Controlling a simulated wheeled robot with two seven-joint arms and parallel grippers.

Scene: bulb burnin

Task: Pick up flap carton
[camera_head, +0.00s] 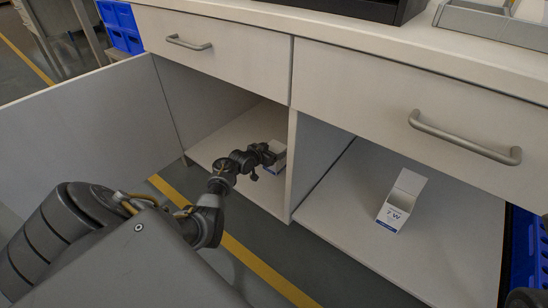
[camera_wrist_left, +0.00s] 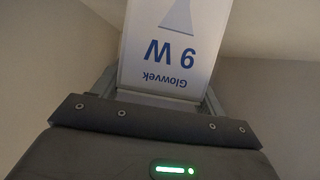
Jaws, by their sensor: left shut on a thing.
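A white and blue carton (camera_head: 277,156) is in the left open compartment of the cabinet, partly hidden behind my left gripper (camera_head: 268,155). In the left wrist view the carton (camera_wrist_left: 175,50) reads "Glowvek 9 W", upside down in the picture, and sits between the two fingers. My left gripper is shut on it. Whether it touches the shelf is hidden. Another white carton (camera_head: 395,213), marked 7 W, stands in the right compartment with a flap (camera_head: 409,182) raised. My right gripper is not in view.
An upright divider (camera_head: 290,165) separates the two compartments, with drawers (camera_head: 420,70) above. An open door panel (camera_head: 85,130) stands at the left. The right shelf (camera_head: 335,215) is mostly bare. A blue crate (camera_head: 524,250) is at the right edge.

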